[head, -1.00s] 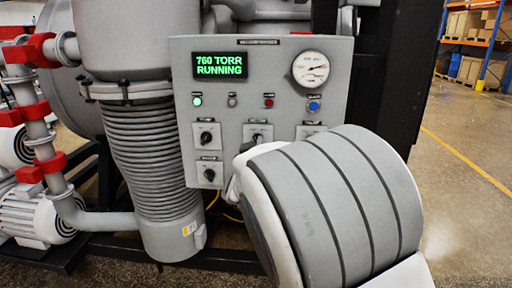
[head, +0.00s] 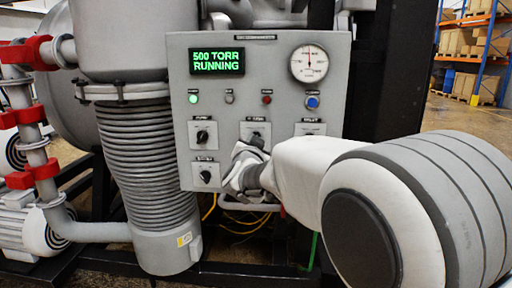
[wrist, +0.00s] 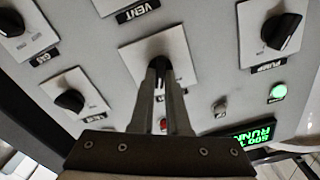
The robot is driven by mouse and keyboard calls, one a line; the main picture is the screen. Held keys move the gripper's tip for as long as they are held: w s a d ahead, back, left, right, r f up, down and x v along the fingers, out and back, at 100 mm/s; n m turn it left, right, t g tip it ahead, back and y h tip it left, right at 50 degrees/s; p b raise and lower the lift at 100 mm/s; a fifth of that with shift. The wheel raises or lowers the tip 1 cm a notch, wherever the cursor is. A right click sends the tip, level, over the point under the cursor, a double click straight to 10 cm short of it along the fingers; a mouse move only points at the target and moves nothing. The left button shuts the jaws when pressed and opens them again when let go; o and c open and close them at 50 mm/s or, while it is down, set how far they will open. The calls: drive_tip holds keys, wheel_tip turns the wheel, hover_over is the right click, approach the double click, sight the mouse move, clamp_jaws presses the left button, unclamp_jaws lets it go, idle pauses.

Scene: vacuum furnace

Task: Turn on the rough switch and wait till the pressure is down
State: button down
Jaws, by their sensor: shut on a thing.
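The grey control panel (head: 225,95) stands ahead, with a green display (head: 217,62) reading "500 TORR RUNNING". My gripper (wrist: 160,68) is shut on the black knob of the middle upper switch (wrist: 175,40). In the head view my gripper (head: 254,142) partly covers that switch. Its label is hidden by my fingers in the wrist view and too small to read in the head view. The round pressure gauge (head: 309,63) sits at the panel's upper right, its needle about upright.
The pump switch (head: 202,135) is left of the held one, with another black knob (head: 206,176) below it. A green lamp (head: 193,99) is lit. A ribbed grey column (head: 150,160) stands left of the panel. Open floor (head: 470,120) lies to the right.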

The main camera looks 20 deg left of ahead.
drive_tip(key=shift+m, duration=0.5)
drive_tip(key=c, duration=0.9)
unclamp_jaws()
drive_tip(key=shift+s, duration=0.1)
drive_tip(key=v, duration=1.7)
drive_tip(key=shift+s+p, duration=0.15)
drive_tip(key=shift+p, duration=0.3)
